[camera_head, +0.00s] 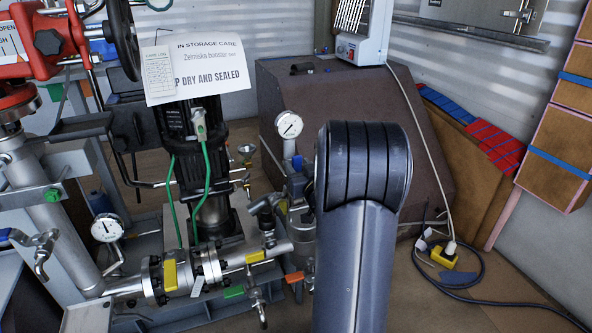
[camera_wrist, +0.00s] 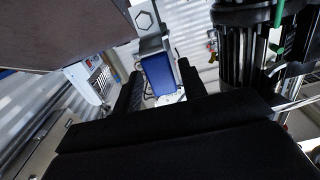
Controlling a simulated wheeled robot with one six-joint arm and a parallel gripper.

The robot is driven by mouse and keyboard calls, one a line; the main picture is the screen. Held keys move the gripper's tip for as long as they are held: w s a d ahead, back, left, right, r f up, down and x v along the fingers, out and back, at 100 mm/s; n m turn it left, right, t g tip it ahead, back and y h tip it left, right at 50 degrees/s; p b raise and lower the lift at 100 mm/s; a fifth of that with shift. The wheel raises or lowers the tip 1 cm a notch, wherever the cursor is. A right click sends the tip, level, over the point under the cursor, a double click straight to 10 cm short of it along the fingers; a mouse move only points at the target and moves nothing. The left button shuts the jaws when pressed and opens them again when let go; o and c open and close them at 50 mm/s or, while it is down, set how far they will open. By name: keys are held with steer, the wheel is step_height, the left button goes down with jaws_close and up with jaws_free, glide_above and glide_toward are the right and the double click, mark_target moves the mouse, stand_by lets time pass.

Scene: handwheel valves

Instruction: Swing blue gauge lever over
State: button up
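The blue gauge lever (camera_wrist: 158,75) shows in the wrist view as a flat blue handle on a grey metal bracket with a hex bolt. My gripper (camera_wrist: 160,88) has one black finger on each side of the lever. The fingers stand apart, and I cannot tell whether either touches it. In the head view a small bit of blue (camera_head: 297,163) shows below the upright white-faced gauge (camera_head: 289,125). My dark arm link covers much of the area right of it, and my gripper is hidden there.
Yellow (camera_head: 170,275), orange (camera_head: 293,277) and green (camera_head: 233,292) handles sit on the pipework nearby. A second gauge (camera_head: 107,227) stands at left. A brown sloped cabinet (camera_head: 350,100) is behind. A cable (camera_head: 475,280) lies on the floor at right.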

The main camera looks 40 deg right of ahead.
steer(key=shift+o, duration=0.7)
steer(key=v, duration=0.6)
steer(key=p+v, duration=0.3)
steer(key=v, duration=0.8)
steer(key=shift+w+r, duration=0.1)
steer(key=shift+w, duration=0.05)
steer(key=b+x, duration=0.3)
steer(key=x, duration=1)
steer(key=shift+w+d, duration=0.1)
steer(key=shift+w, duration=0.15)
steer(key=shift+s, duration=0.1)
